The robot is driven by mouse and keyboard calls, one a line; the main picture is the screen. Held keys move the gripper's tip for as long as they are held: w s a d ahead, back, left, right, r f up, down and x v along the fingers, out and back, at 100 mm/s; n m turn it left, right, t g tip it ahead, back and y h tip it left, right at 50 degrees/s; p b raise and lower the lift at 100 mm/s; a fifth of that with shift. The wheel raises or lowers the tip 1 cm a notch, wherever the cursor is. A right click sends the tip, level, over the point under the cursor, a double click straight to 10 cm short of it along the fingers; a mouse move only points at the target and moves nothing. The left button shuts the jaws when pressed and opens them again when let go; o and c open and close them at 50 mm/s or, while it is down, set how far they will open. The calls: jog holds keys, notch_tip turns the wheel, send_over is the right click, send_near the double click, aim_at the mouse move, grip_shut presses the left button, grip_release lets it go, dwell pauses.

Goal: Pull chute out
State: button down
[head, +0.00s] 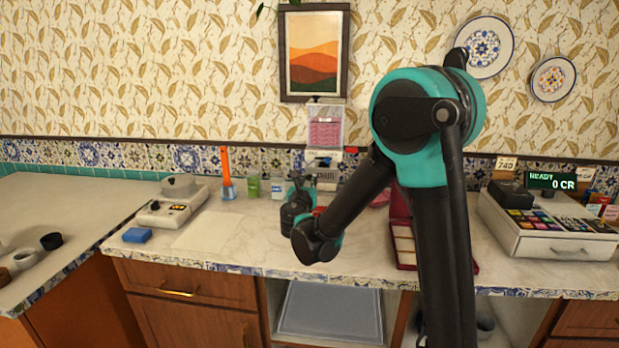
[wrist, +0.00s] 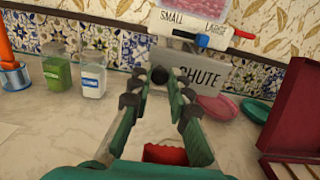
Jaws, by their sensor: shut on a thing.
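The chute (wrist: 216,82) is a grey front panel lettered "CHUTE", low on the dispenser at the back of the counter. A dark round knob (wrist: 160,75) shows in front of the panel's left part, between my fingertips. My gripper (wrist: 160,86) is shut on this knob, with its fingers reaching forward to either side. In the head view my gripper (head: 303,183) is at the dispenser, and my arm and gripper hide part of the chute. Above the panel is a white strip (wrist: 196,30) marked "SMALL" and "LARGE" with a blue slider (wrist: 203,40).
A green jar (wrist: 56,72) and a white-labelled jar (wrist: 93,78) stand left of my gripper. A red object (wrist: 165,153) shows below my fingers.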

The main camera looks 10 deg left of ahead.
jog(key=s, duration=1.1)
jog(key=shift+s+a, duration=0.2)
jog(key=shift+s, duration=0.05)
jog(key=c, duration=1.4)
grip_release()
jog(key=shift+c, duration=0.2)
jog(key=shift+s, duration=0.15)
jog(key=s, duration=1.1)
jog(key=shift+s+a, duration=0.2)
jog(key=shift+s, duration=0.2)
